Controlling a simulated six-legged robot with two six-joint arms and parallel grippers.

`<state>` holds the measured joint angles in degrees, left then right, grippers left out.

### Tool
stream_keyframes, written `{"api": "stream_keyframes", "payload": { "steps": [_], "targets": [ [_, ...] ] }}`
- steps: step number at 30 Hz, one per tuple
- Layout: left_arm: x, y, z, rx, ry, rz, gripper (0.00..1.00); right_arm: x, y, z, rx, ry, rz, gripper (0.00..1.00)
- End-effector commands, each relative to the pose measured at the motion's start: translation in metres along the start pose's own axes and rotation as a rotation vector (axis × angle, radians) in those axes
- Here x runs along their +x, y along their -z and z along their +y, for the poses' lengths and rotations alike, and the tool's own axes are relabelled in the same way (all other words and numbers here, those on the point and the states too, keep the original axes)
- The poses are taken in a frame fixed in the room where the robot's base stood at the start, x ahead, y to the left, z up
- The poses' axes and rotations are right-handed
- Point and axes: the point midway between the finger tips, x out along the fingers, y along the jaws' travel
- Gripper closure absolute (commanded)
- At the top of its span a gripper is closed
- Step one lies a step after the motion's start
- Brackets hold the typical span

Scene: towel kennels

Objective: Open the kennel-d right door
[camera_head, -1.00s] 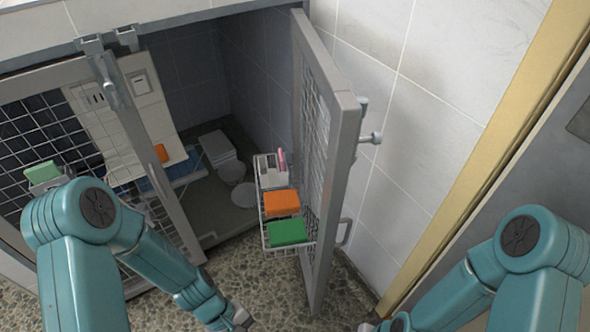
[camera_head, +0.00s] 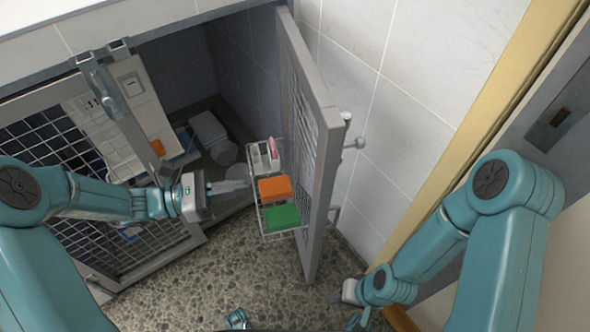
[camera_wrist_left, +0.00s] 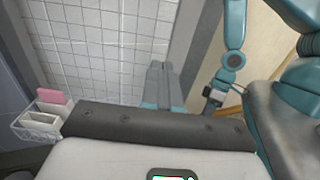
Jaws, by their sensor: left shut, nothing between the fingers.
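The right door (camera_head: 326,190) of the kennel is a grey frame with wire mesh, swung wide open toward the tiled wall at right. A white wire basket (camera_head: 262,222) hangs on its inner side, holding an orange block (camera_head: 275,189) and a green block (camera_head: 282,217). My left gripper (camera_head: 246,184) is shut and empty, pointing right just left of the basket; whether it touches it is unclear. Its closed fingers (camera_wrist_left: 165,80) also show in the left wrist view. My right gripper (camera_head: 345,294) is low, right of the door's foot; its jaw state is unclear.
The mesh left door (camera_head: 60,150) stands at left, with a latch post (camera_head: 110,90) at its edge. A white bin (camera_head: 209,132) and bowl stand inside the kennel. Tiled wall (camera_head: 400,120) and a yellow strip bound the right.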

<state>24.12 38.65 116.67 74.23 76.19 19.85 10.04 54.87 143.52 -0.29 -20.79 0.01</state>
Motion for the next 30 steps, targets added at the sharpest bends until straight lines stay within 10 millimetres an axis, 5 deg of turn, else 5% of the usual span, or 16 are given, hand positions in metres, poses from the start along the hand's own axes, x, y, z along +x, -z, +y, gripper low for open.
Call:
{"api": "stream_keyframes", "payload": {
  "steps": [18,30],
  "targets": [
    [0.118,0.005,0.0,0.0,0.006,0.004,1.0,0.026,0.001,0.009,0.001,0.0,0.0,0.57],
    [0.131,0.003,0.001,-0.001,0.003,0.004,1.0,0.028,0.001,0.01,0.001,0.0,0.0,0.57]
  ]
}}
